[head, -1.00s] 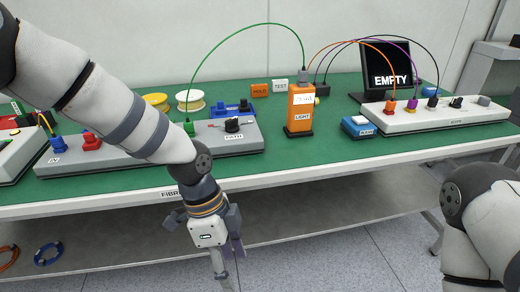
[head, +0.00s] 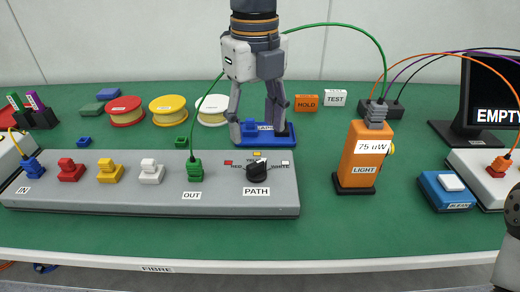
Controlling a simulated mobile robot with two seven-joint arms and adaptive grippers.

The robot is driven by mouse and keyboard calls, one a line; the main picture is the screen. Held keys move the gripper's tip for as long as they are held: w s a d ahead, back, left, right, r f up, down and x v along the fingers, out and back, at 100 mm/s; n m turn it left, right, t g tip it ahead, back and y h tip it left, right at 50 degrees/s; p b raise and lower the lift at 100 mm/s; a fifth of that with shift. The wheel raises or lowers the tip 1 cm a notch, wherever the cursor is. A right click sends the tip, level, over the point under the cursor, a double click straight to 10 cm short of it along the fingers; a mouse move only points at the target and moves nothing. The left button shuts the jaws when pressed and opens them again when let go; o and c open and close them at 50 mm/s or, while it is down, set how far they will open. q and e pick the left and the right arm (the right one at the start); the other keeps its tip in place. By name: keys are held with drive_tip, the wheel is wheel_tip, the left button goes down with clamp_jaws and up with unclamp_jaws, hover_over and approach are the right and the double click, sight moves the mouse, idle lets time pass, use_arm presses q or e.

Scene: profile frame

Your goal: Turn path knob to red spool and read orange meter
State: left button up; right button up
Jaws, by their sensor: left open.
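The black path knob (head: 259,173) sits on the grey panel (head: 225,203) above the PATH label, with red, yellow and white marks around it. Which mark it points to is too small to tell. The red spool (head: 124,111) lies at the back left. The orange meter (head: 362,152), labelled LIGHT, stands upright right of the panel and reads 75 uW. My left gripper (head: 258,132) points down, open and empty, in the picture just above the knob, its fingers apart from it and overlapping a blue tray.
A green cable (head: 331,25) arches from the OUT plug (head: 194,170) to the meter's top, passing behind my left gripper. A yellow spool (head: 168,110) and a white spool (head: 213,112) lie beside the red one. A blue box (head: 447,191) stands right of the meter.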

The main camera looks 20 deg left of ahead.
sight(256, 163)
use_arm(q)
wheel_tip(256, 163, down, 9)
drive_tip(key=shift+w, duration=0.1)
drive_tip(key=c, duration=1.2)
